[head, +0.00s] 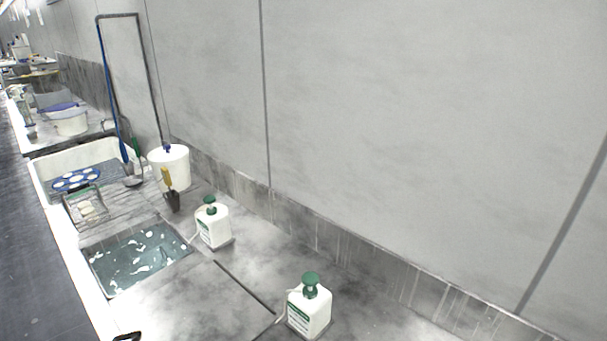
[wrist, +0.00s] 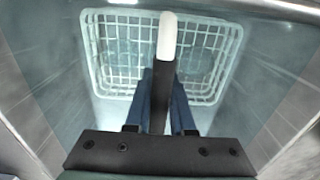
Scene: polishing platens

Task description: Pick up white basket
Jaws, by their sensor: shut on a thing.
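The white basket (wrist: 110,60), an open grid with a pale rim, shows in the upper middle of the wrist view, with blue-green water or floor seen through its mesh. My gripper (wrist: 162,78) reaches over it from the bottom of that view. Its two blue fingers are closed about a dark upright bar with a white tip (wrist: 166,35), which runs across the basket's middle and looks like its handle. The fingers hide the basket's near middle. I cannot tell how far the basket is off the surface below. My gripper is not clearly visible in the head view.
In the head view, a basin of green water (head: 135,262) is sunk in a grey counter. White bottles with green pumps (head: 213,227) (head: 309,308), a white tub (head: 170,168) and a wire rack (head: 88,210) stand around it. A wall runs behind. Metal edges flank the wrist view.

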